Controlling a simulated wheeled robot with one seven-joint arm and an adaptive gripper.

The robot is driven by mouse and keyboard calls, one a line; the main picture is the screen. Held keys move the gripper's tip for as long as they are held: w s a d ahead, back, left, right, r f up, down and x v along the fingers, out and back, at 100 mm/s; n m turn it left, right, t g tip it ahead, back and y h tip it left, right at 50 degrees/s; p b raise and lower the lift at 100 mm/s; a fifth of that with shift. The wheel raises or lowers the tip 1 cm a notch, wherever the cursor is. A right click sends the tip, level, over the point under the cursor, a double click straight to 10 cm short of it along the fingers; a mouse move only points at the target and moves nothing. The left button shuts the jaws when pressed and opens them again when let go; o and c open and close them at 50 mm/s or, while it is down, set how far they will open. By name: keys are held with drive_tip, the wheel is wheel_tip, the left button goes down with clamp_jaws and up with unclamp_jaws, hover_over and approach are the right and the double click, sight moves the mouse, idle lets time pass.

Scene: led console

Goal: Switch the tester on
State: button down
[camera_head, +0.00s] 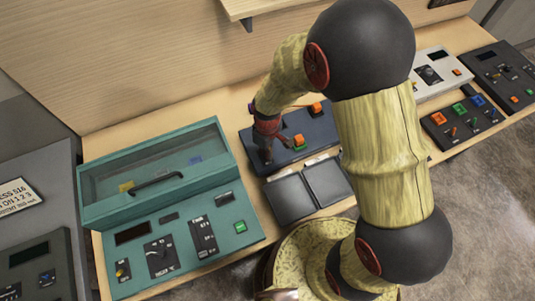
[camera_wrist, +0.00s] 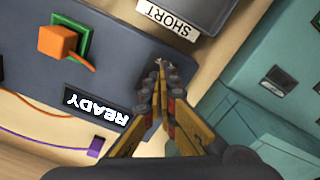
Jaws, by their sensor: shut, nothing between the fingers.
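A dark blue console (camera_head: 318,130) stands at the middle of the bench; I take it to be the tester. It has an orange block (camera_head: 298,140) on a green base and another orange part (camera_head: 316,107) farther back. In the wrist view the orange block (camera_wrist: 57,42) sits on its green base (camera_wrist: 86,33), with an orange strip beside it. A display (camera_wrist: 97,104) on the console reads READY. My gripper (camera_head: 267,158) is shut and empty at the console's left part; its fingertips show in the wrist view (camera_wrist: 160,68). Contact cannot be told.
Two grey bins (camera_head: 290,198) lie in front of the console; a label (camera_wrist: 168,18) reads SHORT. A teal machine (camera_head: 240,242) with a clear cover stands left. A purple plug (camera_wrist: 96,147) with a wire is near the display. More panels (camera_head: 463,120) stand right.

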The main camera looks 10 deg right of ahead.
wheel_tip(320, 180, up, 7)
drive_tip(key=p, duration=0.4)
drive_tip(key=shift+s+p, duration=0.3)
drive_tip(key=shift+s, duration=0.1)
drive_tip(key=shift+d, duration=0.1)
idle(0.4)
drive_tip(key=s+d+r+m+t+b, duration=0.5)
drive_tip(key=s+d+r+m+b, duration=0.4)
drive_tip(key=b, duration=0.9)
drive_tip(key=s+d+r, duration=0.3)
drive_tip(key=s+r, duration=0.1)
drive_tip(key=r, duration=0.1)
drive_tip(key=shift+s+d+t, duration=0.25)
drive_tip(key=shift+s+t, duration=0.05)
drive_tip(key=shift+s, duration=0.05)
